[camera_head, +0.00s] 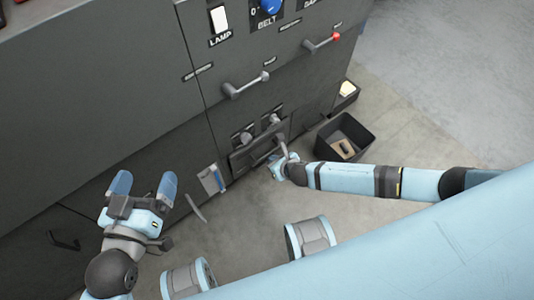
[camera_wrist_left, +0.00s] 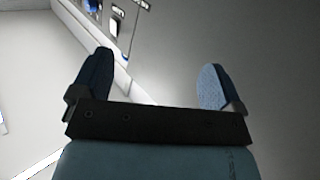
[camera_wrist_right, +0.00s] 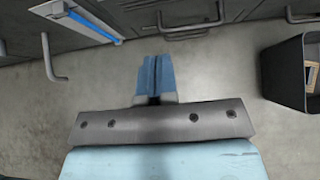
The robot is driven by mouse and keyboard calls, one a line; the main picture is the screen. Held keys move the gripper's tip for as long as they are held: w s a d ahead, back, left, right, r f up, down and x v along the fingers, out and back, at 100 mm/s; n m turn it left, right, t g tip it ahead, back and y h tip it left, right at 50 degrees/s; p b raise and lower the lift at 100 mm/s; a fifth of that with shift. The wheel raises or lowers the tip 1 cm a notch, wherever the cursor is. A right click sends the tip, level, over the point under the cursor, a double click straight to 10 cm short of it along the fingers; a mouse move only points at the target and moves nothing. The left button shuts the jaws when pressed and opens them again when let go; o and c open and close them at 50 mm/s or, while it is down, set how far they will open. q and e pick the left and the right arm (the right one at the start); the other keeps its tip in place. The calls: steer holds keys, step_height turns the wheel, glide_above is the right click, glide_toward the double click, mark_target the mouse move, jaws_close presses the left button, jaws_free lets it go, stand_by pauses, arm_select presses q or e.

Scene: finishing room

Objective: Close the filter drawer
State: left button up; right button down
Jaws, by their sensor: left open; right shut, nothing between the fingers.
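The low dark drawer front (camera_head: 240,162) with a bar handle sits near the bottom of the dark machine, and I take it as the filter drawer. How far it stands out I cannot tell. My right gripper (camera_head: 279,163) is shut and empty, close by the drawer's right end; contact is unclear. In the right wrist view its blue fingers (camera_wrist_right: 157,78) are together over bare floor, below a grey bar handle (camera_wrist_right: 192,30) on a dark front. My left gripper (camera_head: 144,184) is open and empty, left of the drawer in front of the machine. Its spread fingers also show in the left wrist view (camera_wrist_left: 153,86).
A black bin (camera_head: 346,137) with something tan inside stands on the floor to the right, near my right forearm. A blue-and-white strip (camera_head: 214,179) is on the machine left of the drawer. Lever handles (camera_head: 246,86) stick out above.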

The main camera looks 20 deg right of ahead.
step_height(320, 180, down, 3)
steer(key=s+a+b, duration=0.1)
steer(key=b, duration=0.4)
steer(key=t+b, duration=0.2)
steer(key=b, duration=0.6)
glide_toward(252, 146)
step_height(252, 146, down, 4)
steer(key=w, duration=0.2)
steer(key=shift+w+a+y+b, duration=0.15)
steer(key=shift+w+a+b, duration=0.15)
steer(key=shift+w, duration=0.3)
steer(key=shift+w+a+y+b, duration=0.15)
steer(key=shift+w+a+b, duration=0.15)
steer(key=shift+w, duration=0.3)
steer(key=shift+w+a+r, duration=0.2)
steer(key=shift+w, duration=0.45)
arm_select(q)
steer(key=w+f+m+h, duration=0.2)
steer(key=m, duration=0.1)
steer(key=w+f+m+h, duration=0.1)
steer(key=m, duration=0.1)
steer(key=shift+d+f+t, duration=0.25)
steer(key=shift+f+t, duration=0.1)
steer(key=shift+t, duration=0.05)
steer(key=shift+r, duration=0.1)
